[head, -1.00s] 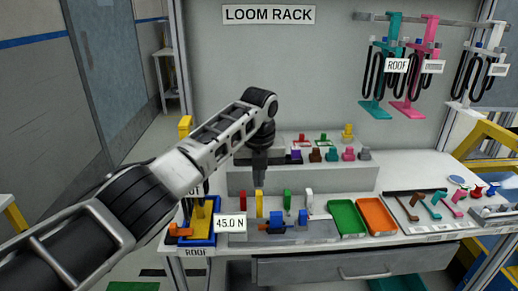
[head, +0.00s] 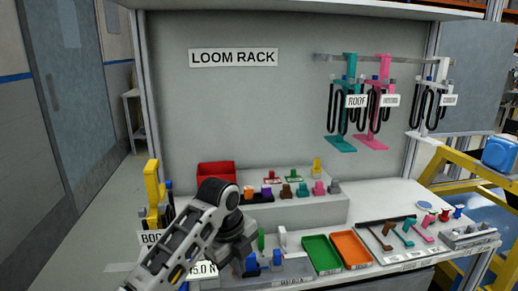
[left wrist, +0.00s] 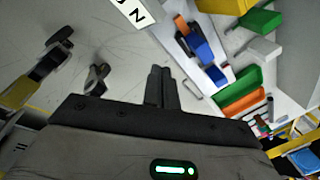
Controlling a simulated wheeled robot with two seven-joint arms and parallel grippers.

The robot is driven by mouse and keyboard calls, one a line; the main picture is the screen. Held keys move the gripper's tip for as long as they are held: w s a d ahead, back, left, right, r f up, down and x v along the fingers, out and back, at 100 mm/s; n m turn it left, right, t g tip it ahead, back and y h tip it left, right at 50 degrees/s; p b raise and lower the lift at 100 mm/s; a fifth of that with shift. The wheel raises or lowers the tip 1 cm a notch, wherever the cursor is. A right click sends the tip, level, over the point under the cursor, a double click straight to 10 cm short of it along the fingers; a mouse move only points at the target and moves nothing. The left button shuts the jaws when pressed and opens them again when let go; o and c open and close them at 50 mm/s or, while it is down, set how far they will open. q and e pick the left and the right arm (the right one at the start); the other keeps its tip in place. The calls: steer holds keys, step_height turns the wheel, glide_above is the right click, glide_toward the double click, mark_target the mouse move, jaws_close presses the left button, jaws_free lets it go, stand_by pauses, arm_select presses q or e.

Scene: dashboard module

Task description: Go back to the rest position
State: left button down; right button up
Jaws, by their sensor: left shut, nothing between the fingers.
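My left arm comes in from the lower left of the head view. Its elbow-like bend and dark wrist (head: 236,245) stand in front of the table's left part, and its fingertips cannot be made out there. In the left wrist view my left gripper (left wrist: 161,72) is shut and empty, with its two dark fingers together. It points past the table edge, with floor behind it and a blue and orange part (left wrist: 205,52) on the table to the right. My right gripper is in neither view.
The table holds a green tray (head: 321,254), an orange tray (head: 351,249), a red bin (head: 216,174) and several small coloured parts. Teal (head: 350,90) and pink (head: 383,90) hangers with black looms hang on the rack at the back. A yellow frame (head: 450,160) stands at the right.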

arm_select(q)
steer(key=s+a+f+n+t+h, duration=0.1)
steer(key=s+a+f+n, duration=0.1)
steer(key=s+f+n, duration=0.45)
steer(key=s+a+f+n, duration=0.3)
steer(key=s+f+n, duration=0.2)
steer(key=s, duration=0.3)
steer(key=s+a+r+n+t+y, duration=0.1)
steer(key=s+a+n, duration=0.45)
steer(key=s, duration=0.25)
steer(key=s+a+r+n+y, duration=0.1)
steer(key=s+a+n, duration=0.4)
steer(key=s+n, duration=0.25)
steer(key=w+d+f+t+h, duration=0.2)
steer(key=w+d+f+t, duration=0.3)
steer(key=d+f+t, duration=0.1)
steer(key=shift+w+f+m+t, duration=0.2)
steer(key=shift+f+m+t, duration=0.2)
steer(key=shift+t, duration=0.2)
